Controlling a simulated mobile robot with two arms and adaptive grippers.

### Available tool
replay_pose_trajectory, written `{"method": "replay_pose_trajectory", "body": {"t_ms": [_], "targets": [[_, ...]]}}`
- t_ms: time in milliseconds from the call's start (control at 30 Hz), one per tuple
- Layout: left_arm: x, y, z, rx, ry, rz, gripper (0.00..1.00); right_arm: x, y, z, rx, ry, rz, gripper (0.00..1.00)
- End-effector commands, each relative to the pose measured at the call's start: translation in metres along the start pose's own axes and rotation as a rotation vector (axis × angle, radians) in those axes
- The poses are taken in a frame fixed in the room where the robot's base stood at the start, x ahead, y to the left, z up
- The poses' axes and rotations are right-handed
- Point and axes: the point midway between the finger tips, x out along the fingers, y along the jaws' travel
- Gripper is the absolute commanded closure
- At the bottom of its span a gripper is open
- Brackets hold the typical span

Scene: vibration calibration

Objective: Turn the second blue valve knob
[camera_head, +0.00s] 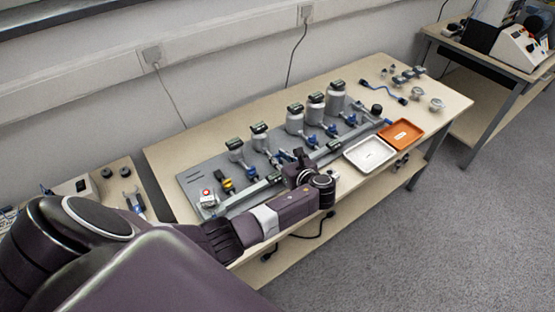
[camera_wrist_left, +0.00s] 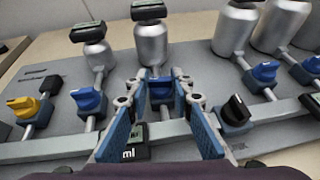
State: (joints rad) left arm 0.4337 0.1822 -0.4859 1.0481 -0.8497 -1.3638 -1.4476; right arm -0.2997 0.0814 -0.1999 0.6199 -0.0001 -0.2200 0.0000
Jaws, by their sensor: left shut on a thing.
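The second blue valve knob (camera_wrist_left: 159,90) from the left is between my left gripper's fingertips (camera_wrist_left: 161,82) in the left wrist view. The blue finger pads stand on both sides of it, shut on it, and partly hide it. In the head view my left gripper (camera_head: 298,168) reaches over the grey panel (camera_head: 190,183) and hides part of the valve row. The first blue knob (camera_wrist_left: 88,100) is just left of the gripper. Another blue knob (camera_wrist_left: 265,71) is to the right. My right gripper is not in view.
A yellow knob (camera_wrist_left: 22,106) is at the far left and a black knob (camera_wrist_left: 236,109) is close to the right finger. Metal canisters (camera_wrist_left: 236,28) stand behind. A white tray (camera_head: 369,153) and an orange tray (camera_head: 400,134) are on the table's right part.

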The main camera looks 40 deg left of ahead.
Motion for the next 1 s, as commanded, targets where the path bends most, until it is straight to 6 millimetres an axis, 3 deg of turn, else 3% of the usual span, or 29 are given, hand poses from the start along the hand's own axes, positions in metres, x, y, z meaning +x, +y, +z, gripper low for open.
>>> {"method": "replay_pose_trajectory", "body": {"t_ms": [300, 867, 900, 1000], "targets": [[0.0007, -0.0026, -0.0006, -0.048, 0.000, 0.112, 1.00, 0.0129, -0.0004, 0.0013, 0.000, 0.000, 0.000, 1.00], [0.0008, -0.0025, 0.0007, -0.058, 0.000, 0.134, 1.00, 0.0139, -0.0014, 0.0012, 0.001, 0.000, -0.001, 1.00], [0.0008, -0.0025, 0.0007, -0.058, 0.000, 0.133, 0.74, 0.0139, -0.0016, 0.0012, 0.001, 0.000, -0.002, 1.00], [0.0008, -0.0024, 0.0006, -0.057, 0.000, 0.134, 0.63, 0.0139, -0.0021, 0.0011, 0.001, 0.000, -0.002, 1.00]]}}
